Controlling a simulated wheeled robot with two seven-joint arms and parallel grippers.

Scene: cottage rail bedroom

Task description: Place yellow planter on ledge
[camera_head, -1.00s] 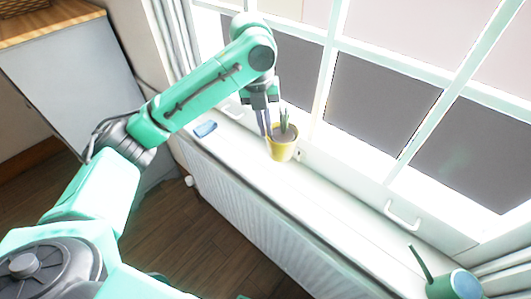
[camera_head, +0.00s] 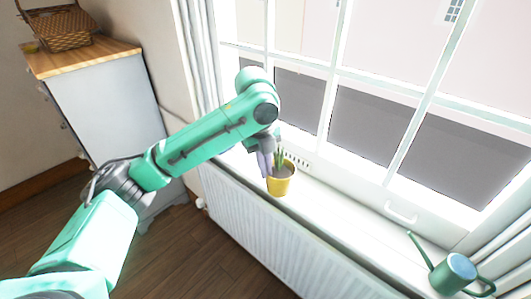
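The yellow planter (camera_head: 280,186), a small pot with a green spiky plant, is upright over the front part of the white window ledge (camera_head: 340,217). My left gripper (camera_head: 266,166) points down at the planter's left rim. Its grey fingers are close together and appear shut on the rim, one finger partly hiding the other. I cannot tell whether the planter's base touches the ledge or is just above it. My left arm hides the ledge's far left end. My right gripper is not in view.
A green watering can (camera_head: 453,274) stands at the ledge's right end. A window handle (camera_head: 401,212) sticks out low on the frame. A ribbed white radiator (camera_head: 270,240) is below the ledge. A cabinet (camera_head: 100,100) with a wicker basket (camera_head: 62,28) stands at left.

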